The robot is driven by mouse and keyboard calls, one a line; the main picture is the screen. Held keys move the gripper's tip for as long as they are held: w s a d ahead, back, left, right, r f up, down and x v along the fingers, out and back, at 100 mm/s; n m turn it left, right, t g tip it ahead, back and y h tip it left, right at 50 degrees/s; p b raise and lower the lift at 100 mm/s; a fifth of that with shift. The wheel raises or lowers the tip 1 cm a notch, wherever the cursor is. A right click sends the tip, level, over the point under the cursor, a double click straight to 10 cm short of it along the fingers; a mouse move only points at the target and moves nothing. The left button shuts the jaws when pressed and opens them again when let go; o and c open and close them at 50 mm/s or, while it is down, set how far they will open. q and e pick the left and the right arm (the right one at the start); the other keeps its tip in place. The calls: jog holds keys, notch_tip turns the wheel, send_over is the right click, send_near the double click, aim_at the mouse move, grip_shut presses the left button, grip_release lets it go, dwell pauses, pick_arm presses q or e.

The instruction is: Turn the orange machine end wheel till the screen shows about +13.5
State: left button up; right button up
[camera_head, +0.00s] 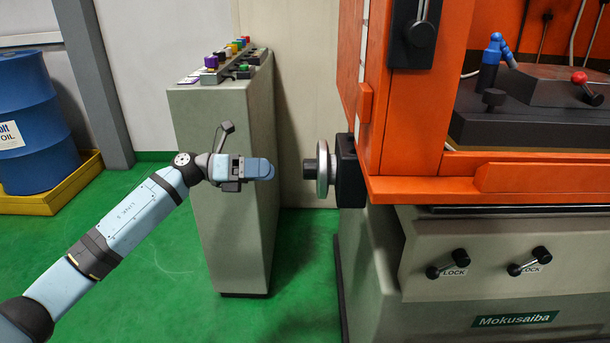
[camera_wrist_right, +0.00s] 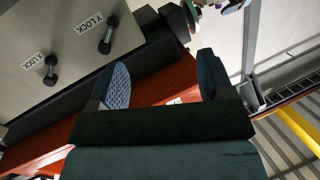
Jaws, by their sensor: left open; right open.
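The end wheel (camera_head: 323,169) is a grey disc with a dark hub. It stands on edge on a black block (camera_head: 348,170) at the left end of the orange machine (camera_head: 470,180). My left gripper (camera_head: 268,170) is open and empty, level with the wheel and a short gap to its left. My right gripper shows only in the right wrist view (camera_wrist_right: 163,80), open with nothing between its fingers. A dark round part at the top of that view (camera_wrist_right: 190,12) may be the wheel's mount. No screen with a number shows in either view.
A grey control cabinet (camera_head: 225,190) with coloured buttons stands behind my left gripper. Two black LOCK levers (camera_head: 447,265) are on the machine's front, beneath the orange ledge. A blue oil drum (camera_head: 30,125) sits in a yellow tray (camera_head: 50,200) at far left. Green floor in front is clear.

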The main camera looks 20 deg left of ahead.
aim_at(304, 171)
pick_arm(q)
jog(key=b+x, duration=0.1)
jog(key=x, duration=0.7)
jog(key=shift+w+d+b, duration=0.15)
jog(key=shift+d+b, duration=0.2)
jog(key=shift+b, duration=0.05)
pick_arm(e)
jog(key=shift+w+d+f+n, duration=0.3)
jog(key=shift+w+n, duration=0.2)
jog(key=shift+n, duration=0.1)
pick_arm(q)
jog(key=c, duration=0.9)
jog(key=shift+r+n+p, duration=0.2)
jog(key=shift+n+p, duration=0.2)
jog(key=shift+p, duration=1.15)
jog(key=shift+f+n, duration=0.25)
jog(key=shift+n, duration=0.05)
jog(key=o, duration=0.9)
pick_arm(e)
jog(key=shift+s+a+r+m, duration=0.25)
jog(key=shift+s+r+m, duration=0.2)
jog(key=shift+r+m, duration=0.25)
